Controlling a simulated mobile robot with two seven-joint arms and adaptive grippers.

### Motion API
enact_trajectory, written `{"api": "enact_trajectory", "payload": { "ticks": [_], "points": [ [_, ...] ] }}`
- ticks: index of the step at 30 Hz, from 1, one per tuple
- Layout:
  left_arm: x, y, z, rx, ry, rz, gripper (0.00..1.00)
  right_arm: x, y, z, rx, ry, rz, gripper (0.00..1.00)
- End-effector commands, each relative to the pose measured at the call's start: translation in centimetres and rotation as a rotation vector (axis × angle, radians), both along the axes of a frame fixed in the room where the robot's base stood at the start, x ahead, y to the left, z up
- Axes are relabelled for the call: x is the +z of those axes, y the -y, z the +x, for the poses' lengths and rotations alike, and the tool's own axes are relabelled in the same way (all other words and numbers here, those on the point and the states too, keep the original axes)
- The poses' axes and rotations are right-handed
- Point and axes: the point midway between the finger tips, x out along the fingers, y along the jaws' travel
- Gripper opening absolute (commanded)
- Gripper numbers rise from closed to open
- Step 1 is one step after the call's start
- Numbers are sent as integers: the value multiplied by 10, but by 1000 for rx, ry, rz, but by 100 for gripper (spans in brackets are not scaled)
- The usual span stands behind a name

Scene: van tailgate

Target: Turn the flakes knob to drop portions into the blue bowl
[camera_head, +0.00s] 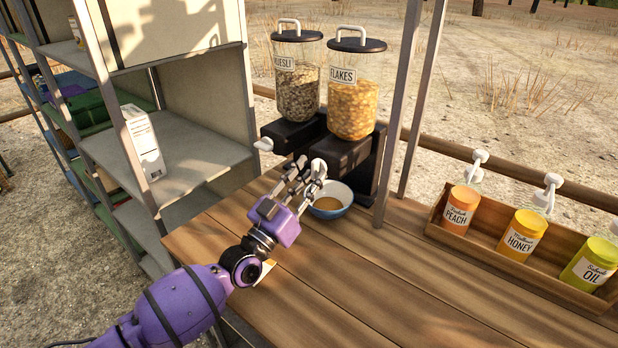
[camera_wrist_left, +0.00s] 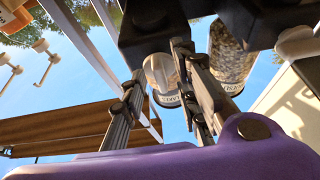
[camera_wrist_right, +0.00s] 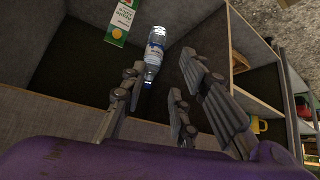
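The flakes dispenser (camera_head: 352,105) stands right of the muesli dispenser (camera_head: 297,95), both on dark bases. The white flakes knob (camera_head: 319,167) is at the front of its base, beside my left gripper's (camera_head: 308,176) fingertips. That gripper's fingers are apart in the left wrist view (camera_wrist_left: 158,72); I cannot tell whether they touch the knob. The blue bowl (camera_head: 345,209) sits on the table below the flakes outlet, with golden-brown contents, partly hidden by the gripper. My right gripper (camera_wrist_right: 163,70) shows only in the right wrist view, with its fingers apart and empty.
The white muesli knob (camera_head: 264,145) is left of my left gripper. A wooden crate (camera_head: 440,228) with peach, honey and oil bottles stands at right. The front of the wooden table (camera_head: 370,290) is clear. A bottle (camera_wrist_right: 155,50) and carton (camera_wrist_right: 121,22) are beyond my right gripper.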

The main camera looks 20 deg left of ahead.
Motion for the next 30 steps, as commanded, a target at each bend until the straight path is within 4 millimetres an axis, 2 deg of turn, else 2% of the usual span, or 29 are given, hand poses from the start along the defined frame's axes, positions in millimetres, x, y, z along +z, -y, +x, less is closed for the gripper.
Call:
{"api": "enact_trajectory", "payload": {
  "ticks": [3,9,20,30],
  "points": [
    [0,0,0,0,0,-1,26,-1,0,-1,0,-3,0,28],
    [0,0,0,0,0,-1,0,-1,0,-1,0,-4,0,28],
    [0,0,0,0,6,17,0,-1,0,-1,0,-3,0,28],
    [-1,-3,1,0,69,192,0,-5,0,-3,1,-8,-1,28]
  ]
}}
